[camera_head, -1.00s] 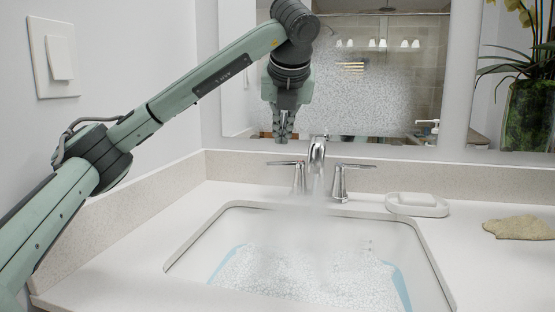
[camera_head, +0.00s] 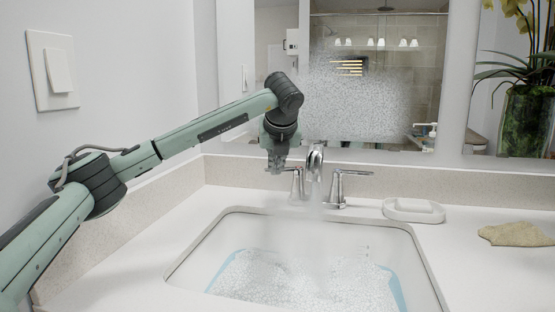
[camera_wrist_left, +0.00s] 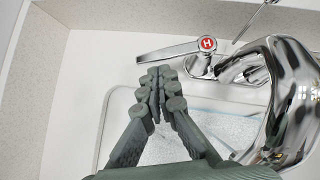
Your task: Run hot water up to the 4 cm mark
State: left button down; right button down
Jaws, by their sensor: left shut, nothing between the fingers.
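The chrome faucet spout (camera_head: 315,160) pours a misty stream into the sink basin (camera_head: 215,240). Churning, whitish water (camera_head: 300,280) covers the basin floor, with blue showing at its sides. Small marks on the basin's back wall are too faint to read. The left, hot handle (camera_head: 297,184) carries a red H cap in the left wrist view (camera_wrist_left: 207,44), its lever pointing left. My left gripper (camera_head: 275,169) is shut and empty beside that lever; its fingertips (camera_wrist_left: 160,78) show just below the lever in the wrist view. I cannot tell whether they touch. My right gripper is out of view.
The other handle (camera_head: 340,188) stands right of the spout. A white soap dish (camera_head: 414,210) and a tan cloth (camera_head: 516,233) lie on the counter to the right. A mirror (camera_head: 375,95) rises behind the low backsplash. The left counter is clear.

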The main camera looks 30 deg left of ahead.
pick_arm(q)
jog(key=shift+w+a, duration=0.2)
jog(key=shift+w, duration=0.1)
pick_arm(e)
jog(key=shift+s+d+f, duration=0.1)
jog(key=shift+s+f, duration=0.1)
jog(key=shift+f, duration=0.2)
pick_arm(q)
jog(key=shift+f, duration=0.1)
jog(key=a+m+h, duration=0.1)
jog(key=w+a+m+b, duration=0.1)
jog(key=shift+w+a+m+t+h, duration=0.1)
jog(key=shift+w+m+t+h, duration=0.2)
jog(key=shift+m+t+h, duration=0.1)
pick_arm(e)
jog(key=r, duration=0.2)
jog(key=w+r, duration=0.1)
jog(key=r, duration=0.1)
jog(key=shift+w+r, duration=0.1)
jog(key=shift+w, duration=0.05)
